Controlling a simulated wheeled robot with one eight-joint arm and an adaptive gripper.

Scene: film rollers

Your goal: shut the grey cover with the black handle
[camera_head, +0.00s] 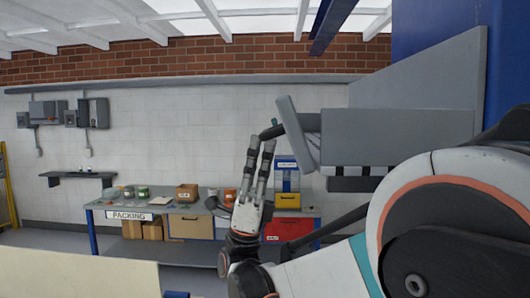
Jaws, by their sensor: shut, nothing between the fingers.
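The grey cover (297,133) shows nearly edge-on in the head view, right of centre. It is tilted and stands out from the left end of a grey machine housing (400,137). Its black handle (272,132) sticks out to the left of the cover. My gripper (262,143) points upward with its fingers shut and empty. Its fingertips are just below the black handle in the picture; I cannot tell whether they touch it. The cover's inner side is mostly hidden.
A blue column (430,30) and a large grey panel (440,85) stand at the right. My arm fills the lower right. Behind, a packing bench (195,228) with boxes and jars stands along the white wall. A pale surface (75,278) lies at the lower left.

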